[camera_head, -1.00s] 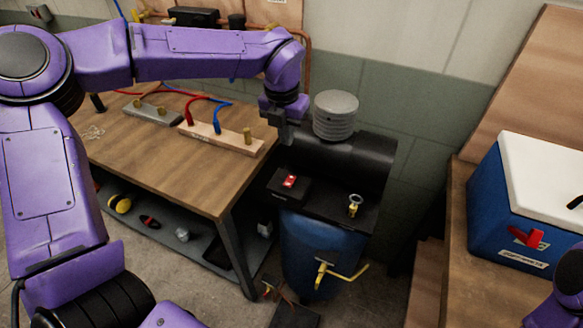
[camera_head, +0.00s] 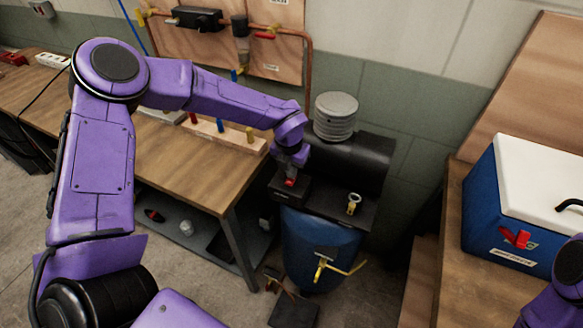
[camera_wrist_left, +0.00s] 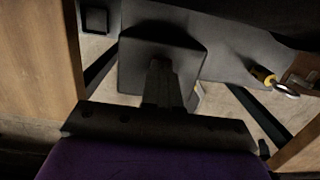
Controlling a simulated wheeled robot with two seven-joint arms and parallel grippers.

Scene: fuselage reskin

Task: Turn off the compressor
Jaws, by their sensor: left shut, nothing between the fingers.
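The compressor has a blue tank (camera_head: 325,245), a black top unit (camera_head: 365,165) and a grey ribbed cylinder (camera_head: 336,112). A black switch box (camera_head: 284,192) with a red switch (camera_head: 291,183) sits on its left front. My left gripper (camera_head: 290,175) is shut and empty, pointing down right at the red switch, which it partly covers. In the left wrist view the shut fingers (camera_wrist_left: 164,85) reach over the dark switch box (camera_wrist_left: 135,65), and the red switch is hidden there. I cannot tell whether the fingers touch the switch. My right gripper is out of view.
A wooden workbench (camera_head: 190,165) stands just left of the compressor. A brass-coloured gauge or valve (camera_head: 354,203) is on its top, and a yellow valve handle (camera_head: 322,268) is at the tank's front. A blue and white cooler (camera_head: 505,220) stands at right.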

